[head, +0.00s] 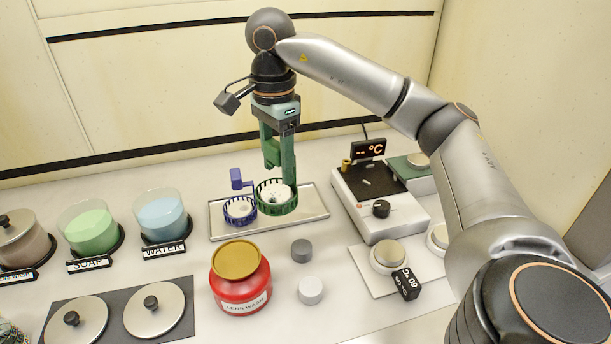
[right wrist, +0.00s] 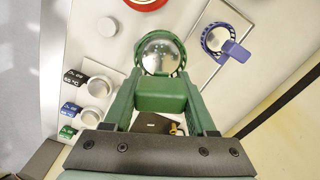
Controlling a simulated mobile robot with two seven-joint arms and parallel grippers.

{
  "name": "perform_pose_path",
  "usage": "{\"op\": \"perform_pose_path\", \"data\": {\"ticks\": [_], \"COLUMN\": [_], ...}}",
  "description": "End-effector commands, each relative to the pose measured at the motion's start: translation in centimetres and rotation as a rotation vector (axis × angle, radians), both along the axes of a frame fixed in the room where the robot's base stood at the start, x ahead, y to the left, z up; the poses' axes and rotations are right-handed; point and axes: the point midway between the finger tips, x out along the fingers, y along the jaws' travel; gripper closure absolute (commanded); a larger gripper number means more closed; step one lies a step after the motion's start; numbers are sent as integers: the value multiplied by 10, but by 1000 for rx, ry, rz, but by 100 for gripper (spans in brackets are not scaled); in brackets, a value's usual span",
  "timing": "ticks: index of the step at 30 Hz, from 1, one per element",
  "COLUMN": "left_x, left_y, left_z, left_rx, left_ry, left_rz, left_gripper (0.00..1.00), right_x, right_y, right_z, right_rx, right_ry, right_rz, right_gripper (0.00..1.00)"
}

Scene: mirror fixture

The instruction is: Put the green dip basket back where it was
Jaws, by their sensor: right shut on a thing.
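The green dip basket (head: 278,207) is a round slotted cup with a raised handle, holding a pale, shiny piece. In the head view it is upright at the right part of the metal tray (head: 313,209), beside the blue dip basket (head: 240,217). I cannot tell whether its bottom touches the tray. My right gripper (head: 274,155) is above it, pointing down and shut on its green handle. In the right wrist view the handle (right wrist: 162,102) sits between the fingers, with the green basket (right wrist: 160,73) beyond. My left gripper is out of view.
Soap (head: 90,226) and water (head: 162,213) jars stand to the left. A red lens wash jar (head: 240,282) is in front of the tray. A heater with a display (head: 379,205) stands to the right. Two grey knobs (head: 301,251) (head: 311,290) lie on the counter.

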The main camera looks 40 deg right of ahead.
Motion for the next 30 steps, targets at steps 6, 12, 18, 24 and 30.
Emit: {"op": "perform_pose_path", "data": {"ticks": [6,12,18,24,30], "left_x": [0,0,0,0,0], "left_y": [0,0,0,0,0], "left_z": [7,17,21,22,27], "left_rx": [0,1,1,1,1], "left_ry": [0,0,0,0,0], "left_rz": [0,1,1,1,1], "left_gripper": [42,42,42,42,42], "right_x": [20,48,68,77,80], "right_y": [-29,-66,-93,-106,-112], "right_z": [-14,-34,-72,-91,-109], "right_rx": [1,0,0,0,-2], "right_ry": [5,4,5,1,5], "right_rz": [-8,-7,-3,0,1], "right_gripper": [99,99,99,99,99]}}
